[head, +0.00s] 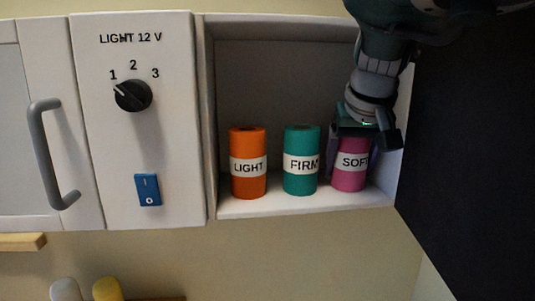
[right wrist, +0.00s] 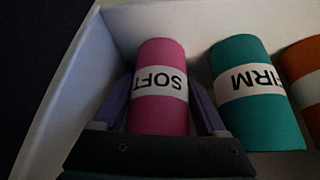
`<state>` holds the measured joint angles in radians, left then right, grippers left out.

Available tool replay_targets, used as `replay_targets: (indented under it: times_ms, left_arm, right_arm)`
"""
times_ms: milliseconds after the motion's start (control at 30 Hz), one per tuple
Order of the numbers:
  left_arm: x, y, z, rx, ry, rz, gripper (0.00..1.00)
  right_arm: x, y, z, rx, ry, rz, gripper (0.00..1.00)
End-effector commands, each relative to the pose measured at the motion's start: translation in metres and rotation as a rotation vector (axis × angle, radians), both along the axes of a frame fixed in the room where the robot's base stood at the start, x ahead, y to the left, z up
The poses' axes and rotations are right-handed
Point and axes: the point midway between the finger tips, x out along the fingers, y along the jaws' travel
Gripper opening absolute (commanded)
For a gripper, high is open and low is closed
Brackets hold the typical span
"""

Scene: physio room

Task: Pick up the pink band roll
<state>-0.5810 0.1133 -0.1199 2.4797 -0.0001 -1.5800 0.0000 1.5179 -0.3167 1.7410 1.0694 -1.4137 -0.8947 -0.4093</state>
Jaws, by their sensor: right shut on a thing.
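The pink band roll (head: 349,177), labelled SOFT, stands upright at the right end of an open white cubby. My right gripper (head: 356,140) comes down from above and is shut on it, covering its top in the head view. In the right wrist view, the pink roll (right wrist: 160,90) sits between the two purple fingers of the right gripper (right wrist: 160,108). The roll appears to be at shelf level; I cannot tell whether its base touches the shelf. My left gripper is not in view.
A teal roll (head: 301,183) labelled FIRM stands just left of the pink roll, and an orange roll (head: 248,187) labelled LIGHT further left. The cubby's right wall (head: 396,165) is close beside the gripper. A panel with a dial (head: 132,95) and blue switch (head: 148,190) is left.

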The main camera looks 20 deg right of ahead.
Motion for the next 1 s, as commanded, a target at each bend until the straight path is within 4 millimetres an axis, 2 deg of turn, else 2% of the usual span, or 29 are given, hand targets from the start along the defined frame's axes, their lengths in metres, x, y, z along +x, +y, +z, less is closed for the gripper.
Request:
replay_targets:
  times_ms: [67,300,633,867,1000]
  left_arm:
    - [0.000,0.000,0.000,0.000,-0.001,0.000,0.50]
    - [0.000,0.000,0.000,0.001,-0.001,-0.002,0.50]
    - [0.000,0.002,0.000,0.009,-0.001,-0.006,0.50]
    - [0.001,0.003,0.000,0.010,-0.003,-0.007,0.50]
    - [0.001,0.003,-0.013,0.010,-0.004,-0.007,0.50]
  right_arm:
    - [0.000,0.000,0.000,0.000,0.000,0.000,0.27]
    - [0.000,0.000,0.000,0.000,0.000,0.000,0.00]
    - [0.001,-0.001,0.003,-0.001,-0.003,0.000,0.00]
    - [0.001,-0.006,0.017,-0.001,-0.003,-0.004,0.00]
    - [0.007,-0.015,0.012,-0.049,-0.036,-0.007,0.00]
